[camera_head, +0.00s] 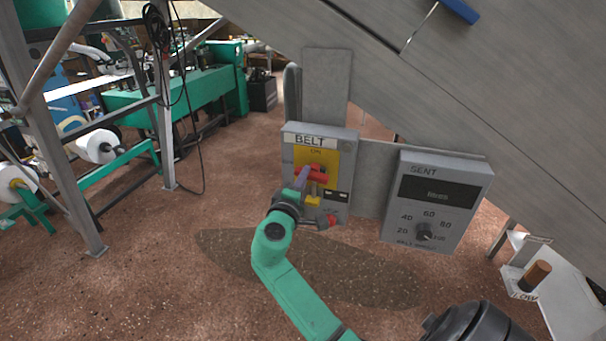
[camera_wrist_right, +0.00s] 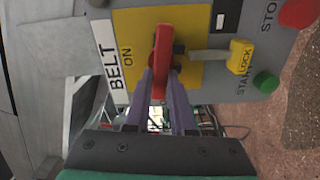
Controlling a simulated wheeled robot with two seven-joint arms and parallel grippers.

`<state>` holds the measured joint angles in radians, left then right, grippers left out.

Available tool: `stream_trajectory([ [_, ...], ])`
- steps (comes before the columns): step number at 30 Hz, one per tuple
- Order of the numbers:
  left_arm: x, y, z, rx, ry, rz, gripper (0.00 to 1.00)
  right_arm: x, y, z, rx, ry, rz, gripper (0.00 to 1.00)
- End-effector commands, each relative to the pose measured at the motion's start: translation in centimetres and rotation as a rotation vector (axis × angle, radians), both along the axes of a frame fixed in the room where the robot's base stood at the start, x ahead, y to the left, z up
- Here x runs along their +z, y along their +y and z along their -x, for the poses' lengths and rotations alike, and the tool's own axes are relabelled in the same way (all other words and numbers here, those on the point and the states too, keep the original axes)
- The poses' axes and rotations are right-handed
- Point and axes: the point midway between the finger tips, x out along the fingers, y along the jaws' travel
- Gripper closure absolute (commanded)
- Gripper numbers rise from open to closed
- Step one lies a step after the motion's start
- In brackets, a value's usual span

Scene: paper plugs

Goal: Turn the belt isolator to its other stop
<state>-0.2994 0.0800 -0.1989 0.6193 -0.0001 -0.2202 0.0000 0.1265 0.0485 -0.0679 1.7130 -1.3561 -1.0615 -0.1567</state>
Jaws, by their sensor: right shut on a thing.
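The belt isolator is a grey box marked BELT (camera_head: 309,141) with a yellow plate (camera_head: 327,158) marked ON. Its red handle (camera_head: 319,177) lies roughly crosswise in the head view. In the wrist view the red handle (camera_wrist_right: 162,50) stands between the purple fingers of my right gripper (camera_wrist_right: 160,80), which is shut on it. My left gripper is not in view.
A yellow tag marked LOCK (camera_wrist_right: 241,57) on a metal pin sits beside the handle. Green (camera_wrist_right: 266,82) and red (camera_wrist_right: 298,12) buttons are close by. A grey box with a dial (camera_head: 424,232) stands to the right. A sloping grey panel (camera_head: 480,80) overhangs.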

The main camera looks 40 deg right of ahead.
Motion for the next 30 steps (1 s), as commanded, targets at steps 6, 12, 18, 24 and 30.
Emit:
stream_trajectory([
  [6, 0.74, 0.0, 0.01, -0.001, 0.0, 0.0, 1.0, 0.47, -0.29, 0.07, -0.007, 0.082, 0.069, 1.0],
  [12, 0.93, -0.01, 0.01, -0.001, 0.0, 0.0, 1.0, 0.43, -0.29, 0.07, -0.007, 0.12, 0.098, 1.0],
  [18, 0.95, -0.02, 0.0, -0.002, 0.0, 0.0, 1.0, 0.45, -0.3, 0.06, -0.007, 0.127, 0.106, 1.0],
  [24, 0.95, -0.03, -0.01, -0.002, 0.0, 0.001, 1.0, 0.52, -0.31, 0.06, -0.007, 0.127, 0.107, 1.0],
  [30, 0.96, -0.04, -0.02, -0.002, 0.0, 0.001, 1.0, 0.39, -0.32, 0.06, -0.008, 0.129, 0.104, 0.47],
])
